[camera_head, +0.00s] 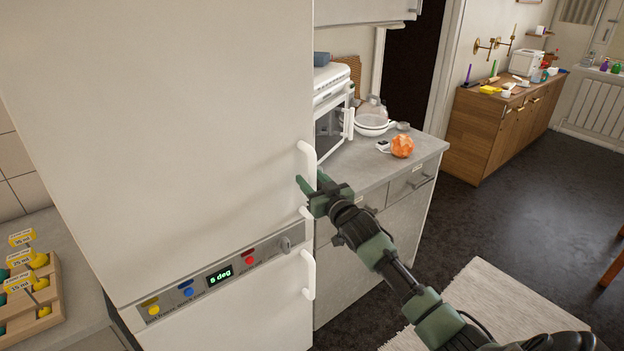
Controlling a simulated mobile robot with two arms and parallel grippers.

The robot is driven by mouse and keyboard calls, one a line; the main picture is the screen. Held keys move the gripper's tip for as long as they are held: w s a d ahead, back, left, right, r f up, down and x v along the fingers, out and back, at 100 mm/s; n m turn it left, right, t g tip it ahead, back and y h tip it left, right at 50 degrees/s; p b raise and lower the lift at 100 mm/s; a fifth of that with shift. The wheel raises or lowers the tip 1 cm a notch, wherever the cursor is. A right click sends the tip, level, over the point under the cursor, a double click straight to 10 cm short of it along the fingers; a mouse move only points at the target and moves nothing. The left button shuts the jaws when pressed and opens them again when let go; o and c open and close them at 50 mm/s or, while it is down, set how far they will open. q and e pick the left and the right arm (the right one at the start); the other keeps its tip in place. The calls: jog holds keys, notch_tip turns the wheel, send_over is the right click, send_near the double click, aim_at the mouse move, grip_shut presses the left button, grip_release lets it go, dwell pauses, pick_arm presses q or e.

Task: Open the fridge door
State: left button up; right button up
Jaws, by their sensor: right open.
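The fridge (210,120) is a tall white unit filling the left and middle of the head view. Its large upper door looks shut. A white bar handle (308,155) stands at that door's right edge, its middle partly hidden by my right gripper. My right gripper (310,182) is green and open, with its fingers at the handle's height, one on each side of the bar as it appears. I cannot tell whether they touch it. A second white handle (309,275) is on the lower door (235,325), which also looks shut. My left gripper is out of view.
A control panel (218,273) with knobs and a "5 deg" display lies between the doors. Dark floor (480,215) and a pale rug (500,310) are clear.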

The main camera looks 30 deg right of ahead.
grip_shut()
dwell(1.4)
